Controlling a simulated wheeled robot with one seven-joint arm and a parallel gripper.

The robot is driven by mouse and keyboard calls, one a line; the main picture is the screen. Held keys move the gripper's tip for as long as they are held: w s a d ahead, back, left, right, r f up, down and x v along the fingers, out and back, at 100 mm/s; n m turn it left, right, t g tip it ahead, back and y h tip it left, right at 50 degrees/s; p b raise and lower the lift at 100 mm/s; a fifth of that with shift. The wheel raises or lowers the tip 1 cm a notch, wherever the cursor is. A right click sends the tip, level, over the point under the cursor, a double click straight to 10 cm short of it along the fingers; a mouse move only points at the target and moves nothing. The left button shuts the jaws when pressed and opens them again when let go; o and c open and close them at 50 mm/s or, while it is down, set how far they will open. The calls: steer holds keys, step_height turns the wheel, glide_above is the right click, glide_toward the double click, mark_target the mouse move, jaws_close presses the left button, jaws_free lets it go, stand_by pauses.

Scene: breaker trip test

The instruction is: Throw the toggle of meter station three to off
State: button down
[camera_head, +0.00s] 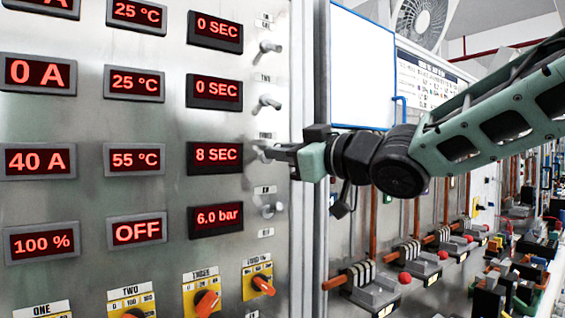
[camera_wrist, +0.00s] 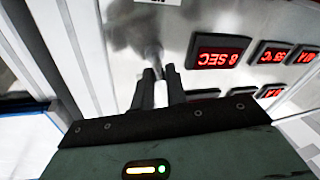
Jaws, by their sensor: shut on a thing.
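The metal toggle of station three (camera_head: 259,146) is at the right end of the third row, beside the 8 SEC display (camera_head: 215,157). My gripper (camera_head: 270,153) reaches it from the right, and its fingers hide most of the lever. In the wrist view, my gripper (camera_wrist: 160,76) is shut on the toggle (camera_wrist: 153,54), whose shaft shows just past the fingertips. The 8 SEC display (camera_wrist: 218,58) appears upside down there. The third row also reads 40 A (camera_head: 37,160) and 55 °C (camera_head: 134,159). I cannot tell the toggle's exact tilt.
Similar toggles stand above, at row one (camera_head: 269,47) and row two (camera_head: 267,102), and below (camera_head: 271,210), close to my fingers. Orange knobs (camera_head: 207,302) line the panel's bottom. Clamps with red balls (camera_head: 405,279) and a cluttered bench lie to the right.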

steer(key=f+n+t+y+b, duration=0.1)
steer(key=y+b, duration=0.1)
steer(key=b, duration=0.7)
steer(key=f+n+t+y+b, duration=0.1)
steer(key=f+y+b, duration=0.1)
steer(key=b, duration=0.7)
steer(key=f+n+t+y+b, duration=0.1)
steer(key=y+b, duration=0.3)
steer(key=b, duration=0.6)
steer(key=shift+w+a+f+n+t, duration=0.15)
steer(key=shift+w+n+t, duration=0.15)
steer(key=shift+n, duration=0.2)
steer(key=shift+n+y+b, duration=0.3)
steer(key=shift+y+b, duration=0.2)
steer(key=c, duration=1.4)
jaws_free()
steer(key=shift+c, duration=0.2)
steer(key=b+v, duration=0.3)
steer(key=v, duration=1.4)
steer(key=shift+d, duration=0.2)
